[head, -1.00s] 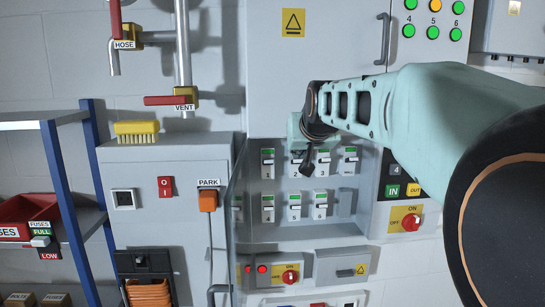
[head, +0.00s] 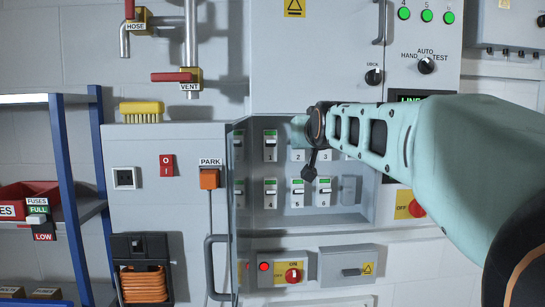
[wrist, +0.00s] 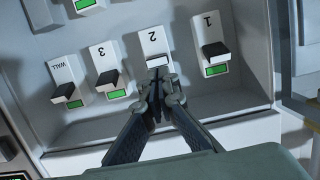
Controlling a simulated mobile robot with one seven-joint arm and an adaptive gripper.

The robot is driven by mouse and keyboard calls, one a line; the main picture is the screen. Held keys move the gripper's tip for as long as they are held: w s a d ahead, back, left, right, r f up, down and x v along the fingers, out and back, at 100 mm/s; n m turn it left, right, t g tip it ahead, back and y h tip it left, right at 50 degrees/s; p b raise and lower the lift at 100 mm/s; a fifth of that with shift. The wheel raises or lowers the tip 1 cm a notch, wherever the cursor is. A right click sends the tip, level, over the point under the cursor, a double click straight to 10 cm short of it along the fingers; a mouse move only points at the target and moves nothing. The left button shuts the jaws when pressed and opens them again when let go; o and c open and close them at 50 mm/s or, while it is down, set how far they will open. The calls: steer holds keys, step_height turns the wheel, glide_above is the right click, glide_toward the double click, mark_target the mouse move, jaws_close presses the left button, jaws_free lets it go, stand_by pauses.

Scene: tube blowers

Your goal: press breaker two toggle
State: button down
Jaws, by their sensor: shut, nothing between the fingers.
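The breaker labelled 2 (wrist: 153,40) is a white block in the wrist view, in a row between breakers 1 (wrist: 209,35) and 3 (wrist: 106,60). Black toggles and green windows show on breakers 1, 3 and WALL (wrist: 63,80).
The breakers sit in a recessed grey cabinet (head: 255,215), with an open clear door (head: 237,190) at its left. A lower breaker row (head: 297,195) is close beneath my gripper. A red-and-yellow rotary switch (head: 293,275) is below.

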steer(key=shift+f, duration=0.1)
stand_by(0.3)
steer(key=r+g+p, duration=0.1)
steer(key=p, duration=0.3)
steer(key=r+g+p, duration=0.1)
steer(key=p, duration=0.4)
steer(key=shift+w, duration=0.3)
steer(key=shift+w+r+g+p, duration=0.1)
steer(key=shift+g+p, duration=0.3)
steer(key=shift+p, duration=0.6)
steer(key=shift+r+p, duration=0.1)
steer(key=shift+p, duration=0.4)
